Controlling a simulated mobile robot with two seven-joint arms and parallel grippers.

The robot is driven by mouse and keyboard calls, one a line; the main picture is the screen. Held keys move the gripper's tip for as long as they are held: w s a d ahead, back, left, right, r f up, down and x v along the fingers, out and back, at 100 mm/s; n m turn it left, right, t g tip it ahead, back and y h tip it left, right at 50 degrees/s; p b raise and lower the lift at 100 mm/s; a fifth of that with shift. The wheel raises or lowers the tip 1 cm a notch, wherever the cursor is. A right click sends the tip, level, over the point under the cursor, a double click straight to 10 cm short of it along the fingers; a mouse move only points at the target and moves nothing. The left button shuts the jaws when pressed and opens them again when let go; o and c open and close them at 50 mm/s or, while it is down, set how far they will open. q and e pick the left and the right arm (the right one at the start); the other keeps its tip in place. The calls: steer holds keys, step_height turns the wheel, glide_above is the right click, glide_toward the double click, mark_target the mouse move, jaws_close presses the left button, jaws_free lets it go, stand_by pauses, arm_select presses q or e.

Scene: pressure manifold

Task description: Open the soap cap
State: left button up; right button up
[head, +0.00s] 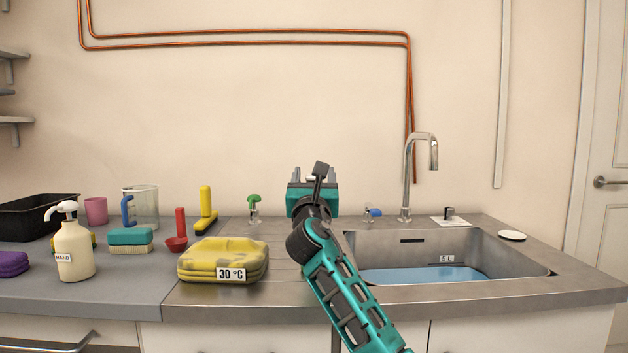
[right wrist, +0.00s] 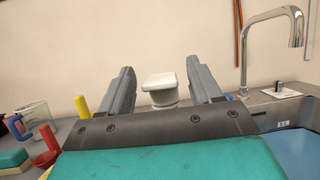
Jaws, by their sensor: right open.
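A white object with a flat, wider top (right wrist: 160,88), possibly the soap container with its cap, stands between the fingers of my right gripper (right wrist: 160,78) in the right wrist view, apparently beyond them. A gap shows on either side of it. In the head view my right gripper (head: 314,174) is above the back of the counter, left of the sink, and hides this white object. The right gripper is open. A cream pump bottle (head: 74,250) labelled HAND stands on the left counter. My left gripper is not in view.
A folded yellow cloth (head: 222,258) labelled 30 °C lies left of my arm. A green-handled tap (head: 254,207) and a blue-handled tap (head: 373,213) flank the gripper. The sink (head: 520,262) with blue water and a tall faucet (head: 408,175) are right. Brushes and a glass jug stand left.

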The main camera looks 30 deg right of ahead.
steer(key=shift+c, duration=0.2)
